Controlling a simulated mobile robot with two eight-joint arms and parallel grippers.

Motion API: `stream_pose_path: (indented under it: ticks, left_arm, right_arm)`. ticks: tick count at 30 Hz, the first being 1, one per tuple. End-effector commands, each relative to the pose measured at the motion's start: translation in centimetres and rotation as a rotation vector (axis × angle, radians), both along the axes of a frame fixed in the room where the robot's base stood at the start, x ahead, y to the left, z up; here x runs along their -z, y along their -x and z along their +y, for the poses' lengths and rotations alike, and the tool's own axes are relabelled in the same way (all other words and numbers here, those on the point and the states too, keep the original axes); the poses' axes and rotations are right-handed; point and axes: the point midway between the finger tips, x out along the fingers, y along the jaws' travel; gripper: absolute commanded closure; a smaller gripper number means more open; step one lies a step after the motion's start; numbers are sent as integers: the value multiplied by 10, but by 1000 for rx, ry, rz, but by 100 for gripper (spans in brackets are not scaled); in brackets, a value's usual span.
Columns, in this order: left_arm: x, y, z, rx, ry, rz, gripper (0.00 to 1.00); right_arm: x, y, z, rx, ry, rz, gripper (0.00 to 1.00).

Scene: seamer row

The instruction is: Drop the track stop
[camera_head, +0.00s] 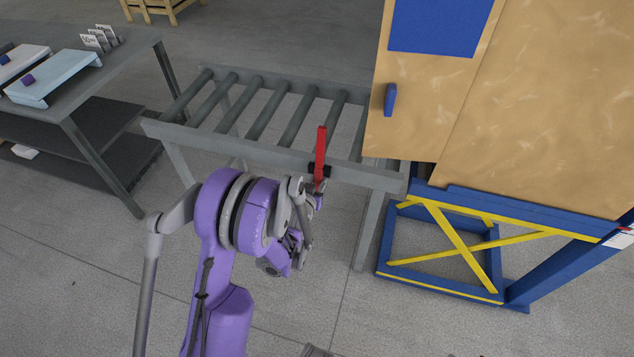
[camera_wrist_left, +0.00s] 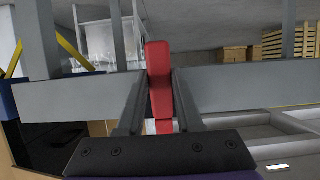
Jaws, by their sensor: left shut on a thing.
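The track stop is a red bar (camera_head: 321,152) that stands upright at the near side rail of the roller track (camera_head: 262,152). A small black bracket sits at its foot, against the rail. My left gripper (camera_head: 318,196) is at the lower end of the red bar, partly hidden by my purple wrist. In the left wrist view the red bar (camera_wrist_left: 159,80) lies between the two dark fingers (camera_wrist_left: 158,108), which are shut on it. The grey rail (camera_wrist_left: 250,87) runs across behind it. My right gripper is in neither view.
A tan cabinet door with a blue handle (camera_head: 390,99) and a blue and yellow lift frame (camera_head: 440,285) stand close on the right. A grey workbench (camera_head: 100,85) with trays stands on the left. Open floor lies below the track.

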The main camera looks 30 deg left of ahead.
Motion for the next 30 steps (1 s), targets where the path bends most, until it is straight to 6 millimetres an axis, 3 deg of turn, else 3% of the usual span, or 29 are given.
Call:
stream_pose_path:
  ticks: [22, 30]
  left_arm:
    - [0, 0, 0, 0, 1, 5, 100]
    - [-5, 5, -1, 0, 20, 83, 100]
  right_arm:
    - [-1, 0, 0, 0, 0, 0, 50]
    - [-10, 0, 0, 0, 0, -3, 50]
